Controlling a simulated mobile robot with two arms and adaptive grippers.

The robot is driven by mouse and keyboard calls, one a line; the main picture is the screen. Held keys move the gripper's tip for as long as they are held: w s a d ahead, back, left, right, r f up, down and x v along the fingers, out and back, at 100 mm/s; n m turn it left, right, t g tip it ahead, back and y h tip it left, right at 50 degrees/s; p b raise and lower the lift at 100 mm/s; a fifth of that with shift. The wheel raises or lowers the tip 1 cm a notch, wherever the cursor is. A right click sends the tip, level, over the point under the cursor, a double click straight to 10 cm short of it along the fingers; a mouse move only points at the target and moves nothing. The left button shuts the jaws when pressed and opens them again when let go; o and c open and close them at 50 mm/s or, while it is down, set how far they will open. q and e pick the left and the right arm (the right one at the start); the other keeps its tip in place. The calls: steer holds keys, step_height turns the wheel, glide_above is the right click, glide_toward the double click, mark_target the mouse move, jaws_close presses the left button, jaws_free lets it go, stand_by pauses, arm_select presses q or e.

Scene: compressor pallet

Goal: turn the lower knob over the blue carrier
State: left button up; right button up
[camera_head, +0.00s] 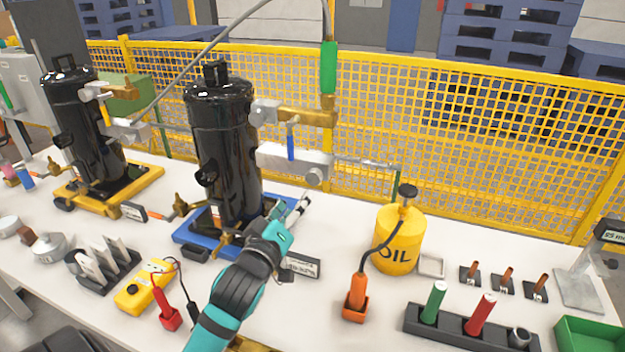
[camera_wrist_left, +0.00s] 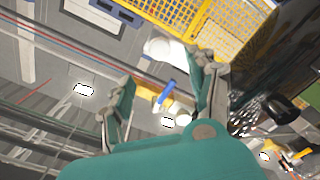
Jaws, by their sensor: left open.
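The blue carrier (camera_head: 190,240) stands on the white table under a black compressor (camera_head: 225,140). A blue handle (camera_head: 290,142) hangs from the brass fitting (camera_head: 305,116) above. My left gripper (camera_head: 290,211) is open and empty, below the knob and right of the compressor. In the left wrist view, the blue handle (camera_wrist_left: 167,93) and a pale round part (camera_wrist_left: 183,116) appear between the open fingers (camera_wrist_left: 165,78). Contact is not visible. My right gripper is out of view.
A yellow oil can (camera_head: 398,245) stands right of my left gripper. A yellow multimeter (camera_head: 146,287) and a black slotted holder (camera_head: 105,270) lie left. A second compressor (camera_head: 80,120) sits on a yellow carrier (camera_head: 145,180). A yellow mesh fence (camera_head: 480,125) runs behind the table.

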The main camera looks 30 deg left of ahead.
mark_target(312, 179)
arm_select(q)
steer(key=b+x, duration=0.2)
steer(key=x, duration=0.8)
steer(key=shift+d+f, duration=0.1)
steer(key=shift+w, duration=0.4)
steer(key=c, duration=1.1)
steer(key=shift+c, duration=0.2)
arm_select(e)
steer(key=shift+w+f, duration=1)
